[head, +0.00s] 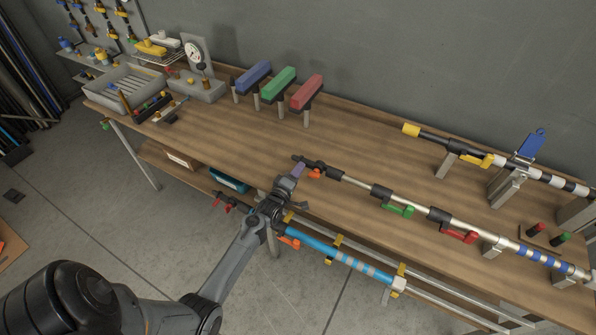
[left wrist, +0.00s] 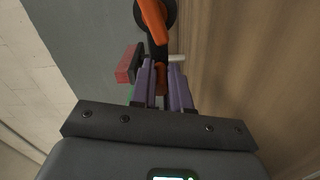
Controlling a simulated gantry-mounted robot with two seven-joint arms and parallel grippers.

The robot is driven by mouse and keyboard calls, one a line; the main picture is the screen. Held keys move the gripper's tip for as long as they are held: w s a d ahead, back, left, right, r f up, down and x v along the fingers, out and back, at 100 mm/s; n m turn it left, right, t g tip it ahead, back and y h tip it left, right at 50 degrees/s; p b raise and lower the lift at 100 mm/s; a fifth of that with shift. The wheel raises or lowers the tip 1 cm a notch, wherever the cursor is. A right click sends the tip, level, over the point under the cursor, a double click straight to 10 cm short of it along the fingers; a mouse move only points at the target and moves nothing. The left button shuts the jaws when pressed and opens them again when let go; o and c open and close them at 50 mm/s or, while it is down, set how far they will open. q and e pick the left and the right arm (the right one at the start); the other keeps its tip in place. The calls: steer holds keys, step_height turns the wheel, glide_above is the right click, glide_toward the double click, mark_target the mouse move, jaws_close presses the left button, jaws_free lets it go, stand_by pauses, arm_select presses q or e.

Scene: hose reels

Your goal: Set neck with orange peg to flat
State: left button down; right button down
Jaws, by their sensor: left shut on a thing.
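The neck with the orange peg (head: 314,173) is the dark end piece of the long jointed pole on the bench. Its orange part also shows at the top of the left wrist view (left wrist: 153,20). My left gripper (head: 299,169), with purple fingertips, is at this end of the pole near the bench's front edge. In the left wrist view its fingers (left wrist: 161,86) are closed on a dark and orange part of the neck. The fingers partly hide the gripped spot, and the neck's exact angle is hard to tell. My right gripper is not in view.
Green (head: 398,210) and red (head: 460,235) levers sit along the same pole. A blue pole (head: 335,257) hangs along the bench front. Blue, green and red blocks (head: 306,92) stand on posts behind. The bench middle (head: 340,140) is clear.

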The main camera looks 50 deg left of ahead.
arm_select(q)
steer(key=shift+f, duration=0.2)
steer(key=c, duration=1.4)
jaws_free()
steer(key=o, duration=0.3)
steer(key=shift+w+r, duration=0.15)
steer(key=shift+w, duration=0.05)
steer(key=shift+s, duration=0.15)
steer(key=shift+s+d, duration=0.2)
steer(key=shift+s, duration=0.3)
steer(key=v, duration=0.9)
steer(key=shift+s+p, duration=0.35)
steer(key=shift+p, duration=0.05)
